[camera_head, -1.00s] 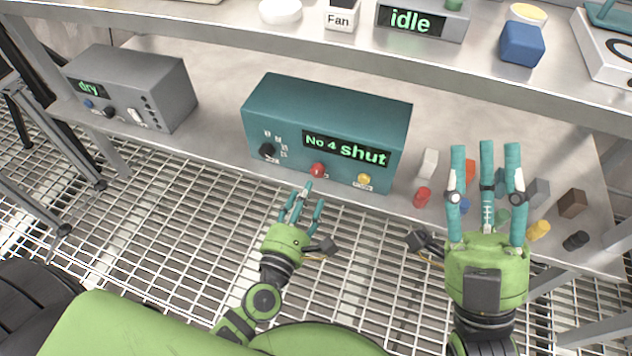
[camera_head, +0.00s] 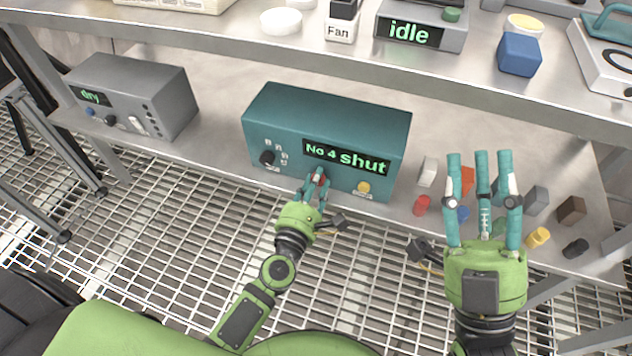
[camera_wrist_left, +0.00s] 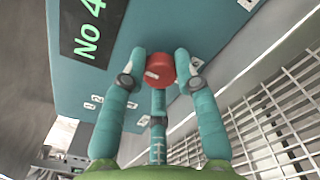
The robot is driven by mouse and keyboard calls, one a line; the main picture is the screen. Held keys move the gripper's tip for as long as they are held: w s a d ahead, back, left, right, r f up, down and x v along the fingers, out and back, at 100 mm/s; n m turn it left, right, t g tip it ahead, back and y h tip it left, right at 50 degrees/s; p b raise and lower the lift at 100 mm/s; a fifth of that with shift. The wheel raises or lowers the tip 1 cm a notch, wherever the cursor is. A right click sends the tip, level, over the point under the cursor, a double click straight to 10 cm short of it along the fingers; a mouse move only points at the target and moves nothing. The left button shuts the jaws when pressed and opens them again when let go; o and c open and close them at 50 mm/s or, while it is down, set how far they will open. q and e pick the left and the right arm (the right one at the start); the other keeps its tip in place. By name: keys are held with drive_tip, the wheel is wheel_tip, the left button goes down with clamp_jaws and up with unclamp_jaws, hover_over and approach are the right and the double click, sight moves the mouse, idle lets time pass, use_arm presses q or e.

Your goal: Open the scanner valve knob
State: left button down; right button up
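The teal scanner box (camera_head: 330,120) stands on the lower shelf, its display reading "No 4 shut". Its front has a black knob (camera_head: 267,158) with small labels, a red knob (camera_head: 318,180) and a yellow button (camera_head: 363,187). My left gripper (camera_head: 315,180) is at the red knob. In the left wrist view its two outer fingertips (camera_wrist_left: 161,60) touch either side of the red knob (camera_wrist_left: 160,70), which has a pale mark; the third finger is just below. My right gripper (camera_head: 480,165) is open and empty, over the right part of the shelf.
A grey box (camera_head: 135,95) reading "dry" stands to the left. Several small coloured blocks and cylinders (camera_head: 540,237) lie on the shelf at right. The upper shelf (camera_head: 250,60) overhangs behind, carrying an "idle" device (camera_head: 415,33) and a blue cube (camera_head: 519,54).

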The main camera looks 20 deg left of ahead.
drive_tip(key=shift+w, duration=0.1)
